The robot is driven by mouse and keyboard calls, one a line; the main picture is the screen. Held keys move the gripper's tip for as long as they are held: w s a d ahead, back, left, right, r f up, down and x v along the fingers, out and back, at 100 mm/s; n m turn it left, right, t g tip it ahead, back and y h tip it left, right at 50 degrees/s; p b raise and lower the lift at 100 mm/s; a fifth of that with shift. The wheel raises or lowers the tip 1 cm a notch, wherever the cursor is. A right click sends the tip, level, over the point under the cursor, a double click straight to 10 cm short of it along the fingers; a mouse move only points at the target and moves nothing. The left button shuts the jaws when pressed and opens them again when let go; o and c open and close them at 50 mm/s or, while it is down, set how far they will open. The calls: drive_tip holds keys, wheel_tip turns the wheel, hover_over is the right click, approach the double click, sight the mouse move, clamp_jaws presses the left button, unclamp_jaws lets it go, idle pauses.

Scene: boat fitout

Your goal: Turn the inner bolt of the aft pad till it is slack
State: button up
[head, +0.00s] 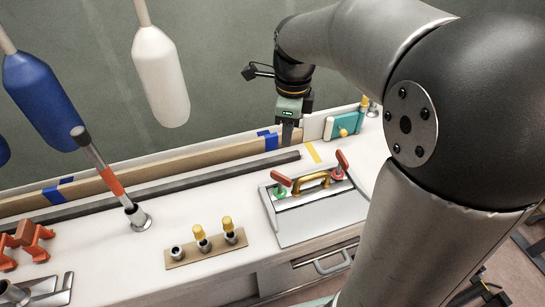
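My gripper (289,133) hangs from the arm, fingers down, at the back edge of the white bench, beside the wooden strip. Only a narrow grey shape shows at its tip, so I cannot tell if it is open or shut, or if it touches or holds anything. No pad or inner bolt can be made out clearly; any bolt under the gripper is hidden. A teal block (336,126) with a yellow knob (343,132) stands just right of the gripper.
An orange-banded rod (108,177) rises further left. White (160,75) and blue (40,98) fenders hang behind.

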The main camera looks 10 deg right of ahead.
sight(281, 175)
drive_tip(key=w+f+m+b, duration=0.1)
drive_tip(key=f, duration=0.6)
drive_tip(key=w+f+m+b, duration=0.1)
drive_tip(key=f+m, duration=0.1)
drive_tip(key=f, duration=0.5)
drive_tip(key=w+f+m+b, duration=0.1)
drive_tip(key=f+m, duration=0.1)
drive_tip(key=f, duration=0.5)
drive_tip(key=shift+w+a, duration=0.1)
drive_tip(key=shift+w, duration=0.25)
clamp_jaws()
